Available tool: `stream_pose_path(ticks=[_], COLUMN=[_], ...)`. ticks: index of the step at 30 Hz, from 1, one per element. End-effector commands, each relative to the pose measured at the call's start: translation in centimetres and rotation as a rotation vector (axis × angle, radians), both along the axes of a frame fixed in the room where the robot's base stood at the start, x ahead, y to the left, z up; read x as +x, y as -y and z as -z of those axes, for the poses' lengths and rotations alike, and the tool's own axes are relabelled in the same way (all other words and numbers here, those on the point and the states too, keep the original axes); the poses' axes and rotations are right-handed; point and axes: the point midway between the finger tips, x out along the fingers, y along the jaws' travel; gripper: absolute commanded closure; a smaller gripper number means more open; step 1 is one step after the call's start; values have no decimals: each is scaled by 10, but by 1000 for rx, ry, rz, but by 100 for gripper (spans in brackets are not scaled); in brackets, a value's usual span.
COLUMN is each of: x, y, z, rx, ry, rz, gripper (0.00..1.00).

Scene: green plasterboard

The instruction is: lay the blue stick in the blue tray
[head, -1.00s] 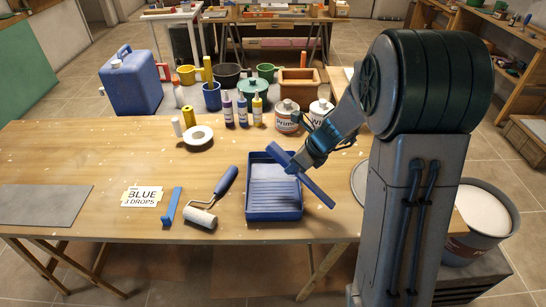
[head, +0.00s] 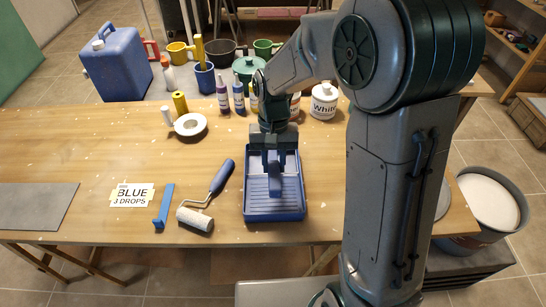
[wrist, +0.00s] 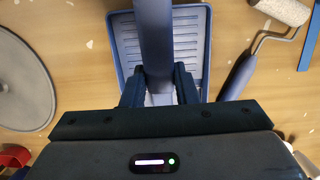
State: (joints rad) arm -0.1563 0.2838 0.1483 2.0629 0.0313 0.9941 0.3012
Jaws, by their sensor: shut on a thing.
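My gripper (head: 272,160) is over the back half of the blue tray (head: 274,215), pointing down. It is shut on the blue stick (head: 276,186), which runs lengthwise over the tray toward the front. In the wrist view the stick (wrist: 155,40) passes between the two fingers (wrist: 160,88), with the ribbed tray (wrist: 191,50) beneath it. The stick looks held above the tray floor; I cannot tell the exact gap.
A paint roller (head: 206,200) lies just left of the tray. Further left are a short blue strip (head: 163,207) and a label card (head: 132,195). The table's front edge is close to the tray.

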Motion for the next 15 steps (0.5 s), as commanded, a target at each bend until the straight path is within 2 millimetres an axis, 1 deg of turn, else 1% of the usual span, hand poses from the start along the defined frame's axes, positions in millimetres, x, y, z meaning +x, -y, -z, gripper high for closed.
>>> stream_pose_path(ticks=[8, 15], x=[0, 0], y=[0, 0], z=[18, 42], rx=[1, 1], ry=[-1, 1], rz=[2, 4], gripper=[96, 96])
